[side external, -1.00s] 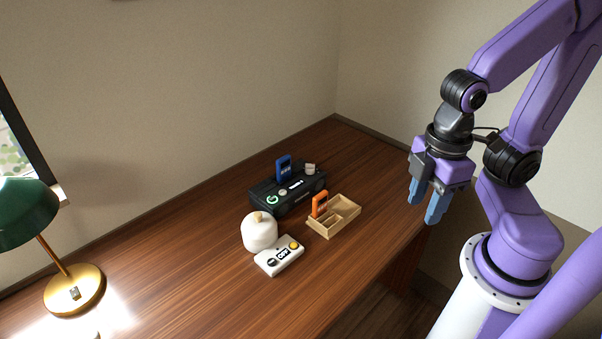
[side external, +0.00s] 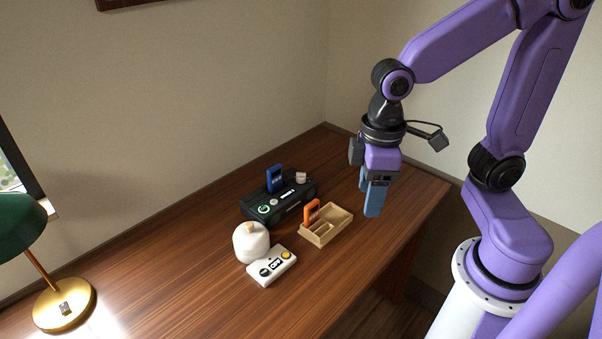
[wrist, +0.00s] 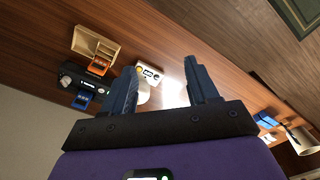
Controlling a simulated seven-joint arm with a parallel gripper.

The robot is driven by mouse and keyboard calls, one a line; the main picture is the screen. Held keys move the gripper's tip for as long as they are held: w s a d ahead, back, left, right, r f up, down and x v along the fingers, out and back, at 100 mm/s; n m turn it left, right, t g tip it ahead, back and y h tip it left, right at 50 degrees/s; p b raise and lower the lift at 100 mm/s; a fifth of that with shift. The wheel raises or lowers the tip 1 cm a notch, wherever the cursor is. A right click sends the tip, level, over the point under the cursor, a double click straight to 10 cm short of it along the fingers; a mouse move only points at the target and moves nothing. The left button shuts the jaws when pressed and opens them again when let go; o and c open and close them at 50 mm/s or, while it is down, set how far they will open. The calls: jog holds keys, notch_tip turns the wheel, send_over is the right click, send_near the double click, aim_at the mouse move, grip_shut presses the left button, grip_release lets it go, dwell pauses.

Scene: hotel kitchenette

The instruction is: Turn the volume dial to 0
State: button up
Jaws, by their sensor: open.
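A black player box (side external: 250,208) sits on the desk with a blue cartridge (side external: 275,178) standing in its top. It carries a green-lit ring (side external: 264,210), a small pale knob (side external: 274,202), a lit display (side external: 288,192) and a larger pale knob (side external: 300,177) at its far right end. I cannot read which knob is the volume dial or its setting. The box also shows in the wrist view (wrist: 70,76), partly cut off. My gripper (side external: 372,198) is open and empty, in the air to the right of the box; its fingers (wrist: 162,80) are spread in the wrist view.
A wooden tray (side external: 341,219) holds an orange cartridge (side external: 311,212) near the box. A white round jar (side external: 250,243) and a white switch box (side external: 262,277) reading OFF stand in front. A lamp (side external: 65,304) is at the left. The right side of the desk is clear.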

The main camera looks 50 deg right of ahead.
jog(key=w+m, duration=0.5)
jog(key=w, duration=0.7)
jog(key=m, duration=1.3)
send_over(301, 173)
notch_tip(301, 173, down, 7)
notch_tip(301, 173, down, 17)
jog(key=shift+d+f, duration=0.1)
jog(key=shift+f, duration=0.05)
jog(key=c, duration=1.1)
